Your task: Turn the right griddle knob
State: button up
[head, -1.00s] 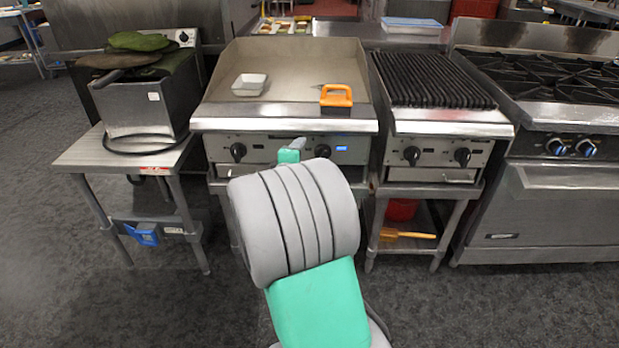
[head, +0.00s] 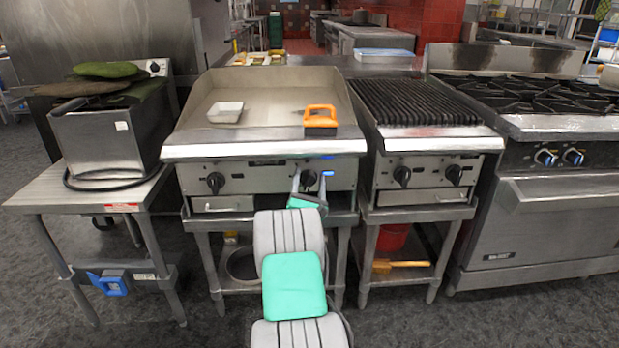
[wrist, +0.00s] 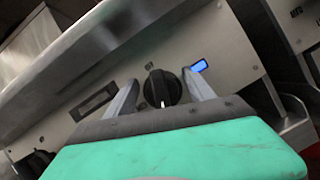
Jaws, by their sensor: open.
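The griddle (head: 262,143) stands in the middle of the head view with two black knobs on its front panel. Its right knob (head: 309,179) sits just left of a small blue display (head: 328,174). My gripper (head: 310,183) is at this knob, its fingers open on either side of it. In the wrist view the right knob (wrist: 162,88) stands between the two open fingers, with a visible space on its left and the right finger close to it. The left griddle knob (head: 215,182) is free, and it also shows at the lower left of the wrist view (wrist: 38,163).
A white dish (head: 225,112) and an orange-handled tool (head: 320,118) lie on the griddle top. A charbroiler (head: 425,140) with two knobs stands to the right, then a range (head: 560,150). A fryer (head: 105,140) stands on a table at left. Floor in front is open.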

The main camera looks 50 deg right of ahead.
jog(key=c, duration=1.1)
jog(key=shift+f, duration=0.1)
